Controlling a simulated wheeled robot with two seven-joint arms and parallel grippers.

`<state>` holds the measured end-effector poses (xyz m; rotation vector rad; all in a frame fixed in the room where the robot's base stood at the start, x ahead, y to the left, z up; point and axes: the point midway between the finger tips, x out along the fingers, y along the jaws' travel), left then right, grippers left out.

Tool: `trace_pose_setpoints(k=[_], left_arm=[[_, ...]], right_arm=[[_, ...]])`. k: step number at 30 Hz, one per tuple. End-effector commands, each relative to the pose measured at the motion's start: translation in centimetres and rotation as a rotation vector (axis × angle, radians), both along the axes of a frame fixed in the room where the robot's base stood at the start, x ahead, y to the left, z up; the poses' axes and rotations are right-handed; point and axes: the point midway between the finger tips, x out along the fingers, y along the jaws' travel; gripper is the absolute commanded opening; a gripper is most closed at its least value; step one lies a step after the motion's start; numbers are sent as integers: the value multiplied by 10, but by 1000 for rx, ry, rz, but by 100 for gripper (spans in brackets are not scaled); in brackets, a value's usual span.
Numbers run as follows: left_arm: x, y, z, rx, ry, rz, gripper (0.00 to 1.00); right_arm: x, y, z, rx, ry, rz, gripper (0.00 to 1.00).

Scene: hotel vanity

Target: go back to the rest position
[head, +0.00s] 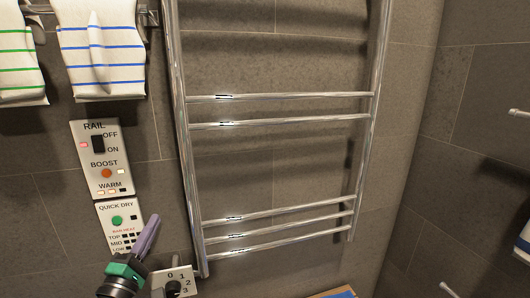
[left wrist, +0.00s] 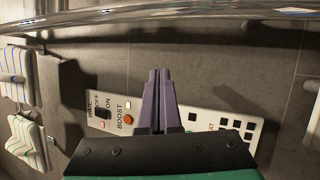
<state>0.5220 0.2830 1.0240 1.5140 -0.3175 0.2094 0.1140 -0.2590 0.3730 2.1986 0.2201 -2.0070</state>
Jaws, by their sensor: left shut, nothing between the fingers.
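My left gripper (head: 151,222) is at the lower left of the head view, in front of the wall controls. Its purple fingers are shut with nothing between them. In the left wrist view the closed fingers (left wrist: 159,75) point up the picture, over the control panels. My right gripper is in neither view.
A chrome towel rail (head: 280,97) is mounted on the dark tiled wall. A RAIL and BOOST panel (head: 98,150), a QUICK DRY panel (head: 115,218) and a numbered dial plate (head: 183,278) are close to my gripper. Striped towels (head: 103,65) hang at upper left.

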Motion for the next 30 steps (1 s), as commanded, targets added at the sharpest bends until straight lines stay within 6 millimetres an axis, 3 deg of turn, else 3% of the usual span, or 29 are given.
trace_pose_setpoints(k=[1,3,7,12,18,26,30], left_arm=[[-3,-25,-40,211,156,-28,0],[-16,-50,-96,521,357,-89,0],[-62,-70,-178,979,629,-246,0],[-131,-69,-240,1390,859,-485,0],[-215,-55,-275,1726,1048,-816,0],[-208,-56,-377,1731,1085,-882,0],[-220,-56,-444,1728,1102,-914,0]], right_arm=[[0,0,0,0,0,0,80],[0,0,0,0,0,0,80],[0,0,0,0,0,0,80],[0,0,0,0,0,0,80],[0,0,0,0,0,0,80],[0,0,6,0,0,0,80],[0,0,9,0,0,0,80]])
